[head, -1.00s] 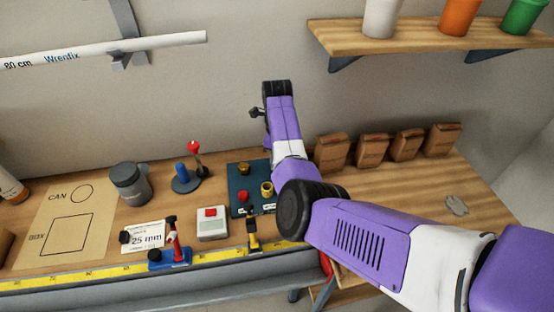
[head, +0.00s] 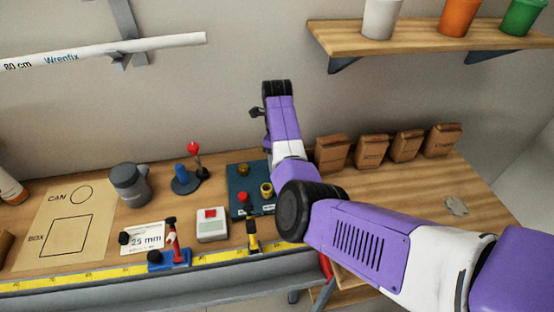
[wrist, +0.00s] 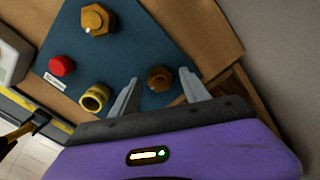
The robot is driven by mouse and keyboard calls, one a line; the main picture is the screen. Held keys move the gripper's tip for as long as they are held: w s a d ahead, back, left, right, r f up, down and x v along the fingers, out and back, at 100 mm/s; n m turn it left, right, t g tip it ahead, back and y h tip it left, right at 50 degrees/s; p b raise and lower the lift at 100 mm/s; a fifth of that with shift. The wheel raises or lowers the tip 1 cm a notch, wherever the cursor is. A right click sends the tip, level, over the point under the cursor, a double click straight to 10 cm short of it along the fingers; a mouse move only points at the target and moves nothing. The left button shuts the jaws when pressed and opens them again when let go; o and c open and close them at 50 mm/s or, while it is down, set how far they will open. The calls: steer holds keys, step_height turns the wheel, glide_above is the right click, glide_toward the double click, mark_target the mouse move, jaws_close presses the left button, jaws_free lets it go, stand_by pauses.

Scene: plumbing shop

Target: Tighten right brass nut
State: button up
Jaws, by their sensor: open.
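The right brass nut (wrist: 159,78) is on the dark teal board (wrist: 140,55) in the wrist view. My gripper (wrist: 160,92) is open, with one grey finger on each side of this nut in the picture. I cannot tell whether the fingers touch it. The left brass nut (wrist: 98,19) is at the top of the board, clear of the fingers. In the head view the board (head: 236,188) shows the left brass nut (head: 243,170). My arm hides the right nut and my fingers there.
A red knob (wrist: 62,66) and a yellow ring fitting (wrist: 93,97) share the board. A white box with a red button (head: 212,225) stands left of it. Several brown bags (head: 371,152) line the wall at right. The counter at far right is mostly clear.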

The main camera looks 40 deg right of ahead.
step_height(320, 180, up, 8)
steer(key=shift+f+b, duration=0.2)
steer(key=shift+b, duration=0.4)
